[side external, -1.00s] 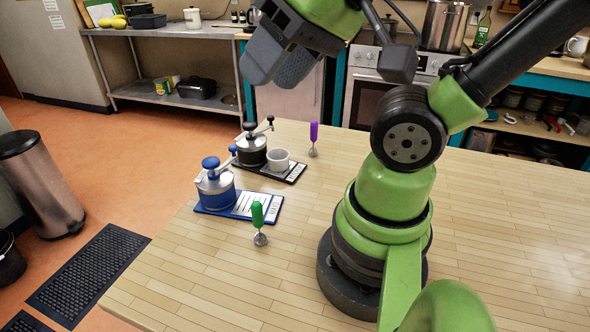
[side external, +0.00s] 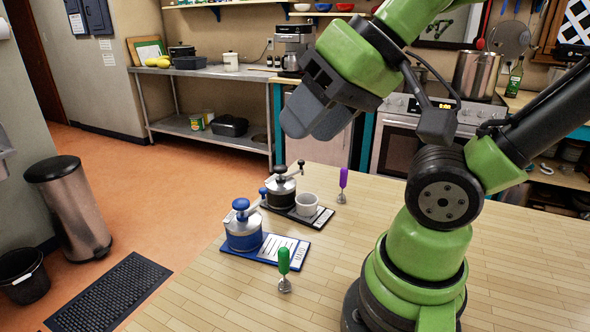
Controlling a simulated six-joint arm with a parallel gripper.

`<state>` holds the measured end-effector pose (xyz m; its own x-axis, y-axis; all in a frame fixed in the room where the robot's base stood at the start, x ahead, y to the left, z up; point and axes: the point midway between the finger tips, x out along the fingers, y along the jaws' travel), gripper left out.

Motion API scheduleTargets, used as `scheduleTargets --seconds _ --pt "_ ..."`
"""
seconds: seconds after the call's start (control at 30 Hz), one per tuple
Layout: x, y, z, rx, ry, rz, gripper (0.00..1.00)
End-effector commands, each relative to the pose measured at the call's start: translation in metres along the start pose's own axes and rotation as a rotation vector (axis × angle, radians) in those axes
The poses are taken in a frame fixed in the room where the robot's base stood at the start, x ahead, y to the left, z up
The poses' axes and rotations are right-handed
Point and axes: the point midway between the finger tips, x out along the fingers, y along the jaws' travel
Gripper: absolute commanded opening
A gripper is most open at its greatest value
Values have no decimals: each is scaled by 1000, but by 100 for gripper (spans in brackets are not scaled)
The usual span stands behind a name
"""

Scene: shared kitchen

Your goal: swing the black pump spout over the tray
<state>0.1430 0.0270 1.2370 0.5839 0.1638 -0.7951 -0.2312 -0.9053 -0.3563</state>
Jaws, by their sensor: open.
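The black pump (side external: 280,189) is a squat pot with a black knob on top. Its spout (side external: 292,171) is a thin arm slanting up and right to a dark tip. It stands on the left part of a black tray (side external: 322,217) with a white label.
A blue pump (side external: 242,232) on a blue tray (side external: 268,255) stands in front of the black one. A green-handled whisk (side external: 284,262) stands near it, a purple-handled one (side external: 343,185) farther back. The wooden table (side external: 345,265) is clear in front and right.

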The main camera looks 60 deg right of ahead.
Motion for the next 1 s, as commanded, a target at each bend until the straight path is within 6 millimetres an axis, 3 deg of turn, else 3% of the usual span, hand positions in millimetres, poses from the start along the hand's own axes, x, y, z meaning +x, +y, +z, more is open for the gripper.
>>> scheduleTargets --seconds 0.57,0.67,0.77,0.87,1.0 --pt "2 1 -5 10 2 14 46" --pt "8 8 -22 41 6 64 46" --pt "20 23 -52 95 11 151 46" --pt "37 50 -86 156 17 250 46" --pt "63 101 -126 240 15 376 46"
